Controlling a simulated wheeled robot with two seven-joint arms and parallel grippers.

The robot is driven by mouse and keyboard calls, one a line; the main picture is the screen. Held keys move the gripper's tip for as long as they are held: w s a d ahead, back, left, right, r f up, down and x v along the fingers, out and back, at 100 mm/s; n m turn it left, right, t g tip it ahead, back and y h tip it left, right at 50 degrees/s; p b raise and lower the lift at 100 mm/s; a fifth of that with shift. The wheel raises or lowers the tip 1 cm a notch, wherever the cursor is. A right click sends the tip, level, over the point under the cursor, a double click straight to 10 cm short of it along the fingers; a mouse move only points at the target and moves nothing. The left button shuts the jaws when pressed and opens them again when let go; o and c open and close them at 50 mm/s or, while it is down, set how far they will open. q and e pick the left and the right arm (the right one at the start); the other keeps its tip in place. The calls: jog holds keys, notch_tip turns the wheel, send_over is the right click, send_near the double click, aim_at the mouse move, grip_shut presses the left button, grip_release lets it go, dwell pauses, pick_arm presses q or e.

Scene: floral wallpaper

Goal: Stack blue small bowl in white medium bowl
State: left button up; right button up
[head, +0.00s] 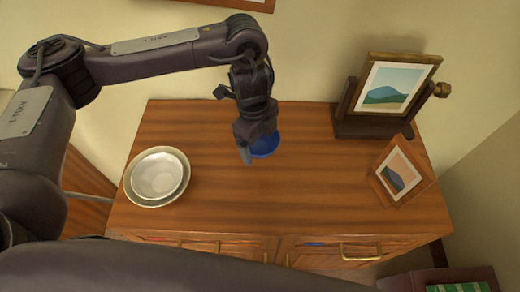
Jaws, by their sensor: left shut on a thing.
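The blue small bowl (266,147) is at the back middle of the wooden cabinet top, partly hidden by my left gripper (248,154). My left gripper reaches down from above and is shut on the bowl's left side. I cannot tell whether the bowl touches the wood or is slightly raised. The white medium bowl (157,176) is at the left end of the cabinet top, nested in a larger pale bowl (133,190). It looks empty and is well apart from the blue bowl. My right gripper is not in view.
A picture frame on a dark wooden stand (395,85) is at the back right of the cabinet top (270,205). A smaller tilted picture frame (400,177) is in front of it. The wood between the blue bowl and the white bowl is clear.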

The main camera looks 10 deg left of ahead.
aim_at(260, 147)
pick_arm(q)
notch_tip(260, 147, up, 11)
jog(key=w+a+r+n+t, duration=0.1)
jog(key=w+a+r+n, duration=0.2)
jog(key=n, duration=0.8)
jog(key=w+a+r+n+t+y, duration=0.1)
jog(key=w+a+r+n, duration=0.3)
jog(key=n, duration=0.7)
notch_tip(260, 147, up, 4)
jog(key=a, duration=0.2)
jog(key=shift+w+a+r+p, duration=0.2)
jog(key=shift+w+a+p, duration=0.1)
jog(key=shift+a, duration=0.1)
